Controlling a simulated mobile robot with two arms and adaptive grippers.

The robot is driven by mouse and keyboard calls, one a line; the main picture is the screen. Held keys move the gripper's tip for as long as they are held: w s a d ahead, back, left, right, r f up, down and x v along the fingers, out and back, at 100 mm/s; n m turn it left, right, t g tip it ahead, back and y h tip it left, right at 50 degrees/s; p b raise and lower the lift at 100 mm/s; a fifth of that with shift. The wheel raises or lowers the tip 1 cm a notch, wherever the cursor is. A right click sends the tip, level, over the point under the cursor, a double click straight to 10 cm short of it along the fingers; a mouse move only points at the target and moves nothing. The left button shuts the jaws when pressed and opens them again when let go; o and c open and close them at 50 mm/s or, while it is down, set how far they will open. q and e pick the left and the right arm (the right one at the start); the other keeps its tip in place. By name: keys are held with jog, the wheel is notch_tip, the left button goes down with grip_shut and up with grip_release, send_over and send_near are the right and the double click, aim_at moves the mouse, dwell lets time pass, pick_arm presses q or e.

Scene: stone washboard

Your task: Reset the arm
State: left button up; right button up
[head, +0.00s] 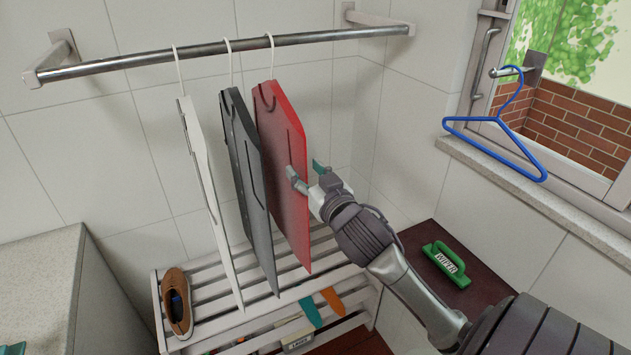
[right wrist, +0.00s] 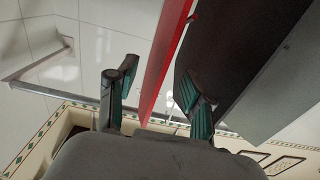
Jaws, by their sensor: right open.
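My right arm reaches in from the lower right of the head view. Its right gripper (head: 305,173) is open beside the red hanging garment (head: 285,150), with one finger in front of that garment's right part. In the right wrist view the open fingers (right wrist: 157,95) stand apart, and the red garment (right wrist: 165,60) shows between them as a thin edge. I cannot tell whether they touch it. A dark garment (right wrist: 235,45) shows behind the right finger. My left gripper is not in view.
A metal rail (head: 220,48) carries the red, black (head: 245,170) and white (head: 205,180) garments. Below is a white slatted rack (head: 215,290) with a brown shoe (head: 177,300). A green wiper (head: 446,264) lies right of my arm. A blue hanger (head: 495,128) hangs by the window.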

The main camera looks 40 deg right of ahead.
jog(key=v, duration=0.4)
jog(key=shift+s+a, duration=0.1)
jog(key=shift+s, duration=0.3)
jog(key=shift+f, duration=0.1)
jog(key=s+a+f+n+g+y, duration=0.1)
jog(key=s+a+f+g, duration=0.3)
jog(key=f, duration=0.5)
jog(key=s+a+f+n+g+y, duration=0.1)
jog(key=s+a+f+g, duration=0.3)
jog(key=f, duration=0.5)
jog(key=s+a+f+n+g+y, duration=0.25)
jog(key=s+a+f+g, duration=0.5)
jog(key=s, duration=0.65)
notch_tip(320, 180, down, 27)
jog(key=a+b, duration=0.1)
jog(key=a, duration=0.1)
jog(key=s+d+f+g+b, duration=0.1)
jog(key=s+d+f, duration=0.2)
jog(key=s+f, duration=1.4)
notch_tip(320, 180, down, 3)
jog(key=shift+s+r+b, duration=0.2)
jog(key=shift+s+b, duration=0.15)
